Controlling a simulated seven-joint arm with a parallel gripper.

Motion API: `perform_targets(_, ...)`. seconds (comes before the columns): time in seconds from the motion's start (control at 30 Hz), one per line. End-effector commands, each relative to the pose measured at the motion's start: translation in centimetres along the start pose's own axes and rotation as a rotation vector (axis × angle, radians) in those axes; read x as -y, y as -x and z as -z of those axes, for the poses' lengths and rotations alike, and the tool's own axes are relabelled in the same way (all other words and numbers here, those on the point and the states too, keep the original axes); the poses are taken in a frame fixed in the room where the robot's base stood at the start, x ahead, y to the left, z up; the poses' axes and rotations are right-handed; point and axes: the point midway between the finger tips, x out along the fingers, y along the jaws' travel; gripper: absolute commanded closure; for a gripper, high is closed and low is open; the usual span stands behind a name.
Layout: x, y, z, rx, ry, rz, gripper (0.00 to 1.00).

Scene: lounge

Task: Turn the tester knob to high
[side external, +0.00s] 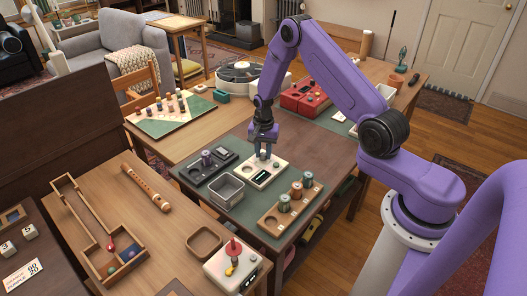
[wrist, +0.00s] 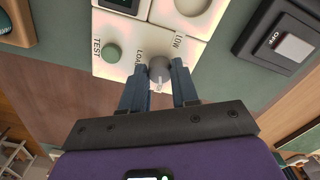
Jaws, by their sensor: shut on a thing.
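The tester is a cream box (side external: 267,173) with a dark display on the work table; it also shows in the wrist view (wrist: 112,70). Its face carries the words TEST, LOAD and LOW, and a green button (wrist: 112,52) beside TEST. The tester knob (wrist: 160,69) is grey with a pale pointer mark that points toward the bottom of the wrist view. My gripper (wrist: 159,75) is shut on the knob, with one finger on each side; it points down over the tester's far end in the side view (side external: 264,154). No HIGH label is readable.
A dark device (side external: 208,165) with an OFF switch (wrist: 291,46) stands beside the tester. A grey bin (side external: 226,190) and a wooden holder (side external: 270,221) with several capped cylinders stand nearer. A red device (side external: 304,98) and a turntable (side external: 240,72) are behind.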

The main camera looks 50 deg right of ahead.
Motion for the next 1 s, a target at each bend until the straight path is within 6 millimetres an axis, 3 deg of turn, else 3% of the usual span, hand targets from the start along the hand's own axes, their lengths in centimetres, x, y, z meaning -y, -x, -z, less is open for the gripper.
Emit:
perform_targets(0.1,0.0,0.1,0.0,0.0,-0.003,0.001,1.0)
perform_targets(0.13,0.0,0.1,0.0,0.0,-0.003,0.001,0.68)
perform_targets(0.2,0.0,0.0,0.0,0.0,-0.003,0.001,0.45)
perform_targets(0.63,0.1,0.7,0.1,-0.001,-0.001,0.002,0.45)
perform_targets(1.0,0.1,6.9,0.1,-0.004,0.0,0.005,0.45)
